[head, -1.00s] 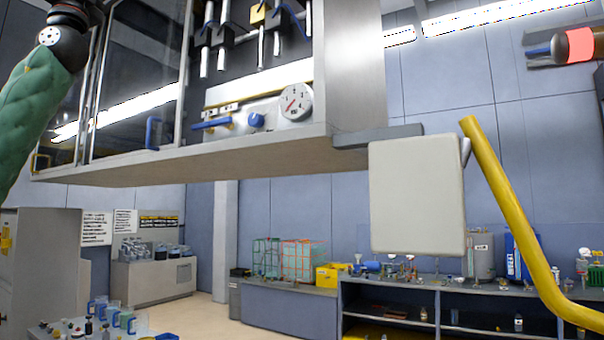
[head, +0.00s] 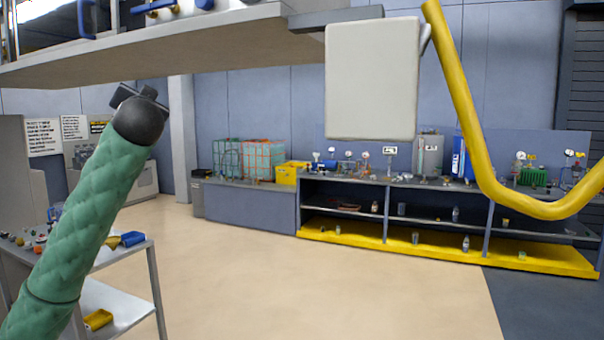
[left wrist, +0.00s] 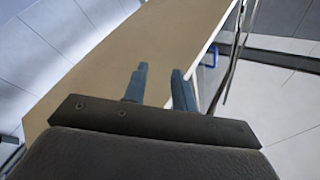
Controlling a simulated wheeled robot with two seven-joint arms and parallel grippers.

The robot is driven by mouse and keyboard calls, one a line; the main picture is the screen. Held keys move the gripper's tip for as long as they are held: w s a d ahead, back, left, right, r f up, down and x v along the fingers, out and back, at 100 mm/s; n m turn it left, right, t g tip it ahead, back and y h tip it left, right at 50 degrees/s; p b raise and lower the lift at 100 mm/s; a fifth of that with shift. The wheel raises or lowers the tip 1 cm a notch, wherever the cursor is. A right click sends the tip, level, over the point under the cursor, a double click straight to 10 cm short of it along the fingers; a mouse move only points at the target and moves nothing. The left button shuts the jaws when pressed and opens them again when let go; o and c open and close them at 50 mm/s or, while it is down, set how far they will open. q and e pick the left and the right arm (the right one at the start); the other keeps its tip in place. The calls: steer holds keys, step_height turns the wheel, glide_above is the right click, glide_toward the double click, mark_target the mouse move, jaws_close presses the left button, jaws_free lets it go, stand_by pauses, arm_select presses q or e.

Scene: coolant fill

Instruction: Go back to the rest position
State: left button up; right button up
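My left arm, in a green sleeve, reaches up at the left of the head view. My right gripper is in neither current view.
A white panel (head: 371,80) and a thick yellow pipe (head: 462,100) hang on the right. A cart (head: 125,300) with small items stands beside my left arm. A shelf unit (head: 342,190) lines the back wall. The middle floor (head: 270,280) is clear.

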arm_select(q)
steer(key=w+d+f+m+g+h, duration=0.1)
steer(key=d+f+h, duration=0.1)
steer(key=f, duration=0.5)
steer(key=w+d+f+g+h, duration=0.1)
steer(key=d+f, duration=0.2)
steer(key=f, duration=0.5)
steer(key=s+d+f+m+g+h, duration=0.1)
steer(key=s+d+f+g+h, duration=0.2)
steer(key=f, duration=1.1)
steer(key=s+d+f+g+h, duration=0.1)
steer(key=s+d+f, duration=0.25)
steer(key=f, duration=1.05)
steer(key=s+d+f+m+g+h, duration=0.15)
steer(key=d+f, duration=0.25)
steer(key=f, duration=0.9)
steer(key=s+d+f+n+g+h, duration=0.1)
steer(key=s+d+f+g, duration=0.1)
steer(key=s+f, duration=0.9)
steer(key=s+d+f+n+g+h, duration=0.1)
steer(key=s+d+f+g, duration=0.15)
steer(key=s+f, duration=0.85)
steer(key=s+d+f+g, duration=0.1)
steer(key=s+f+g, duration=0.4)
steer(key=s+f, duration=1.4)
steer(key=s, duration=0.2)
steer(key=shift+s+d, duration=0.35)
steer(key=shift+d, duration=0.05)
steer(key=shift+f+n, duration=0.1)
steer(key=shift+n, duration=0.15)
